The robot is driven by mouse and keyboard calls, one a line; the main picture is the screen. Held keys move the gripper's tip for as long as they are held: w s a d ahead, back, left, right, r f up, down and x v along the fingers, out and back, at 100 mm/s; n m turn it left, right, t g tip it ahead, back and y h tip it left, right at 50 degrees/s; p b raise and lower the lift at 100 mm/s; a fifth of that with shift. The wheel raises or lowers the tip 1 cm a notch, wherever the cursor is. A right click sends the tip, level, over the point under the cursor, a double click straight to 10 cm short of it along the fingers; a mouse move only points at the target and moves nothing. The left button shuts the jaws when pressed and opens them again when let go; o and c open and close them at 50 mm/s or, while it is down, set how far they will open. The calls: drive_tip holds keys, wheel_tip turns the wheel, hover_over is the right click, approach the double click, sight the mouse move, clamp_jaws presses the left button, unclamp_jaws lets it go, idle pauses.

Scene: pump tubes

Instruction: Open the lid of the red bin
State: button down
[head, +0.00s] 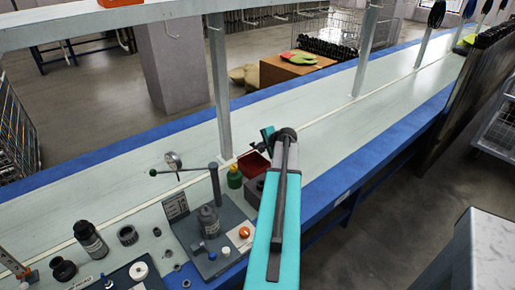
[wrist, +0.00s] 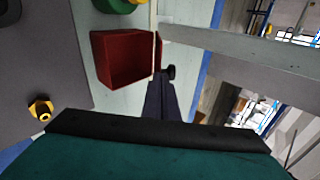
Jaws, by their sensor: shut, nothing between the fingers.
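The red bin (wrist: 104,68) shows in the wrist view, left of my gripper, with its dark red inside visible from above. A narrow dark red piece (wrist: 164,42), perhaps its lid, stands at the bin's right side; I cannot tell its exact angle. My gripper (wrist: 168,78) is shut and empty, its dark fingers ending close to the bin's right edge and just below this piece. I cannot tell whether they touch. In the head view the red bin (head: 252,167) is partly hidden by my teal arm, and my fingers are mostly hidden.
A green bottle with a yellow cap (head: 234,176) stands left of the bin. A grey fixture (head: 214,228) with a lever and orange knob is nearer. A shelf post (head: 220,90) rises behind the bin. The bench beyond it is mostly clear.

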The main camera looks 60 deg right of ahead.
drive_tip(key=shift+w+d+r, duration=0.15)
drive_tip(key=shift+w+d, duration=0.25)
drive_tip(key=shift+w, duration=0.35)
drive_tip(key=shift+d+r+p, duration=0.1)
drive_tip(key=shift+p, duration=0.25)
